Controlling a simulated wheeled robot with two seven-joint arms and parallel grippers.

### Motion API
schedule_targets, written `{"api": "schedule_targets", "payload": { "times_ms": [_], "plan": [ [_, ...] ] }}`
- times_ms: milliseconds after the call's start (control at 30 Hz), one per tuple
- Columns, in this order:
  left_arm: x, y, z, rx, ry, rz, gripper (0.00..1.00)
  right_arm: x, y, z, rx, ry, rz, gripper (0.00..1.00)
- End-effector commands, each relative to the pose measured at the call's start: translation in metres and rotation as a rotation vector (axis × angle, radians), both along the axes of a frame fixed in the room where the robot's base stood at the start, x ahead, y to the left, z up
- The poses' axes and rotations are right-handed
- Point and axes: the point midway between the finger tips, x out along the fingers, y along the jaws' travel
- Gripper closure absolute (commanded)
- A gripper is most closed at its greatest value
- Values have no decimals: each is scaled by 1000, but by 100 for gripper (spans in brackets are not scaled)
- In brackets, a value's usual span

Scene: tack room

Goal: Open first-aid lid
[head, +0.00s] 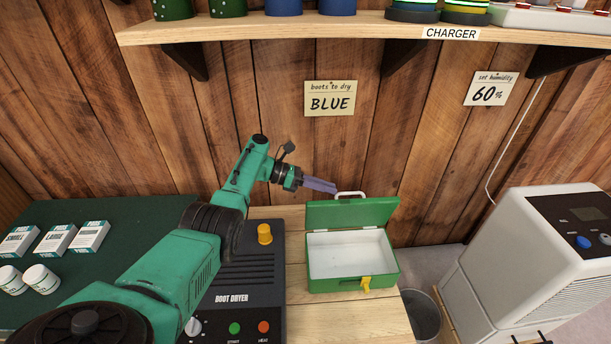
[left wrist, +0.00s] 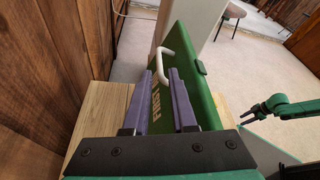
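The green first-aid box (head: 352,284) stands on the wooden bench with its lid (head: 352,213) raised roughly upright at the back. My left gripper (head: 333,188) is behind and left of the lid, close to the handle. Its purple fingers (left wrist: 162,100) are apart, with nothing visibly held; contact with the lid is unclear. My right gripper (left wrist: 246,115) is small and far from the box.
A shelf (head: 350,30) juts from the wall above. A white dehumidifier (head: 530,265) and a bin (head: 421,315) stand at right. Small boxes (head: 56,240) lie on a green mat.

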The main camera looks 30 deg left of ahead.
Motion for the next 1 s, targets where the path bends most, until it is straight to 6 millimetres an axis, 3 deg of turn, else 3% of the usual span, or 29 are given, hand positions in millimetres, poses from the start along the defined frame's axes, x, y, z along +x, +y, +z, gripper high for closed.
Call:
{"api": "schedule_targets", "payload": {
  "times_ms": [100, 300, 833, 1000],
  "plan": [
    [-11, 26, 11, 1, 0, 3, 75, -11, -2, -1, -1, 4, 5, 50],
    [-25, 56, 20, 0, 0, 0, 75, -14, -3, -4, -1, 2, 6, 50],
    [-27, 60, 22, 0, 0, -1, 75, -14, -2, -3, -1, 2, 6, 50],
    [-27, 60, 51, 0, 0, -1, 75, -24, -4, 19, -2, 6, 10, 50]
  ]
}}
